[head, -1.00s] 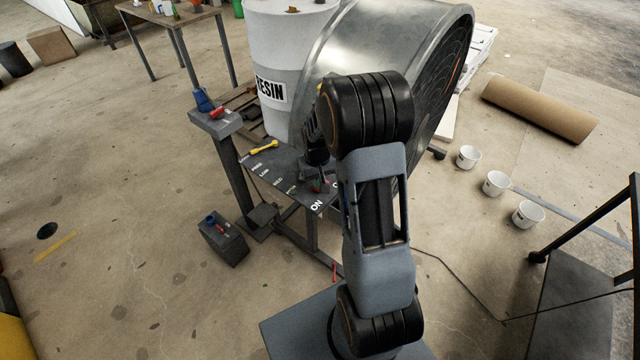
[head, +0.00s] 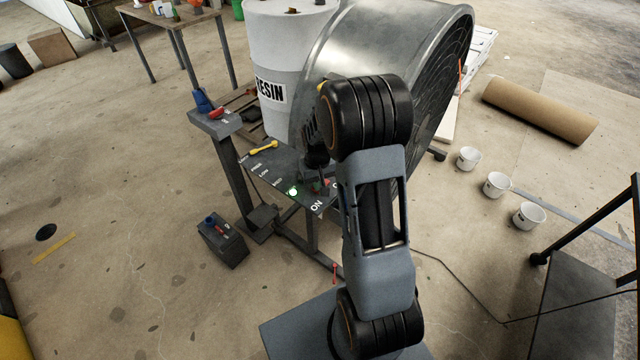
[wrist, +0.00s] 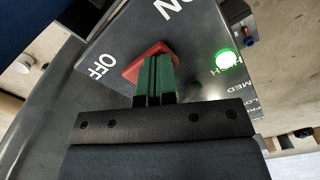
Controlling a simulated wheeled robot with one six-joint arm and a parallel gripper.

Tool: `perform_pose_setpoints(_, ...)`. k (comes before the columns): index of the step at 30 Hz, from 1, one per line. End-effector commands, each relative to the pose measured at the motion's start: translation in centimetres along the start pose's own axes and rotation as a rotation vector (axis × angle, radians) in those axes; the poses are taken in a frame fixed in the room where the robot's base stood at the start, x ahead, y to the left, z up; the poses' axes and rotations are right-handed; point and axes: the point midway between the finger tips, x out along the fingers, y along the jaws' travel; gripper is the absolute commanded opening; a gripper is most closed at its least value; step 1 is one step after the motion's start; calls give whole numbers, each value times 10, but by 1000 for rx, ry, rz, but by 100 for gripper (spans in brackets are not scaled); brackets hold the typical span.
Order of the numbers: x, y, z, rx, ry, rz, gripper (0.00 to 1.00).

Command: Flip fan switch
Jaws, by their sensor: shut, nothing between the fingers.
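The fan (head: 385,45) is a big metal drum behind my arm in the head view. Its dark control panel (head: 268,174) stands in front of it, with ON printed at the near corner. In the wrist view the red switch (wrist: 136,68) lies between the ON and OFF labels. My gripper (wrist: 156,62) has its green fingers shut together, with the tips over or against the red switch and partly hiding it. Contact cannot be told. A green lamp (wrist: 226,60) glows on the panel next to the speed labels. It also shows in the head view (head: 293,191).
A yellow-handled lever (head: 264,147) sits on the panel's far left. A white resin drum (head: 285,45) stands behind it. A post with blue and red parts (head: 215,122) rises at left. White cups (head: 497,184) and a cardboard roll (head: 538,108) lie right.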

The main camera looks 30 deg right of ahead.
Motion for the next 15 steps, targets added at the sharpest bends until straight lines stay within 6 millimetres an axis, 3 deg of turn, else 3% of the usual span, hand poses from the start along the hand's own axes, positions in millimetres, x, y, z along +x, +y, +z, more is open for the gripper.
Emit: perform_pose_setpoints(15, -34, 0, 0, 0, -2, 0, 0)
